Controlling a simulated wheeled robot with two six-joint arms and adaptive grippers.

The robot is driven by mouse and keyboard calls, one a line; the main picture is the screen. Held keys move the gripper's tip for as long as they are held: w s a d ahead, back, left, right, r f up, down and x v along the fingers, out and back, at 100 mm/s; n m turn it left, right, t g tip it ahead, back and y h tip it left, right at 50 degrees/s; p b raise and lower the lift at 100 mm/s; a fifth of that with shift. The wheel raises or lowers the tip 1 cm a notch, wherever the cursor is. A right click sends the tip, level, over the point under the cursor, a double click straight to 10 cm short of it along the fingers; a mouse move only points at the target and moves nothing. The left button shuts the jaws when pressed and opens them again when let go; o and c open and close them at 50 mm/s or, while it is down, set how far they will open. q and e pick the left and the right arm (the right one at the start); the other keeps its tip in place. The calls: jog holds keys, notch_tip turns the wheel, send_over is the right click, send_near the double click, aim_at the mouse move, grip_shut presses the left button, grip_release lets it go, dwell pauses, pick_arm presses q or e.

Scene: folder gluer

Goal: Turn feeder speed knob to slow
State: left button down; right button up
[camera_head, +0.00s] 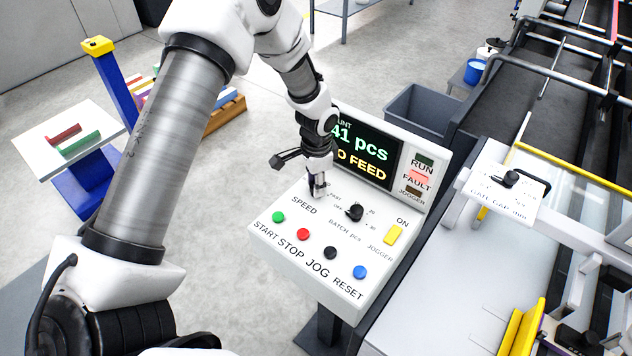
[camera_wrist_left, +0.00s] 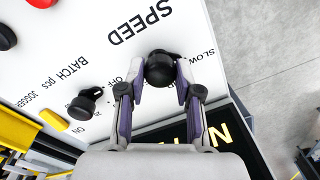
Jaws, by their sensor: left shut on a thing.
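The feeder speed knob is a round black knob (camera_wrist_left: 160,70) beside the word SPEED on the white control panel (camera_head: 262,232). Labels OFF and SLOW show around it in the left wrist view. My left gripper (camera_head: 318,193) comes down on the panel from above and hides the knob in the head view. In the left wrist view its two fingers (camera_wrist_left: 158,85) stand on either side of the knob and are shut on it. The knob's exact pointer direction is hard to tell. My right gripper is not in view.
A black batch knob (camera_head: 354,212) sits right of the speed knob, with a yellow jogger switch (camera_head: 393,235) beyond. Green, red, black and blue buttons line the panel's front. A display (camera_head: 362,155) stands behind, and a conveyor machine (camera_head: 487,110) is at right.

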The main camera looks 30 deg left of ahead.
pick_arm(q)
jog(key=shift+s+f+n, duration=0.2)
jog(key=shift+s+n, duration=0.05)
jog(key=shift+n, duration=0.25)
jog(key=c, duration=0.8)
grip_release()
jog(key=shift+w, duration=0.1)
jog(key=shift+r, duration=0.15)
jog(key=shift+w+r, duration=0.1)
jog(key=shift+r, duration=0.2)
jog(key=r, duration=1.1)
jog(key=shift+s+d+r, duration=0.1)
jog(key=shift+s+d, duration=0.1)
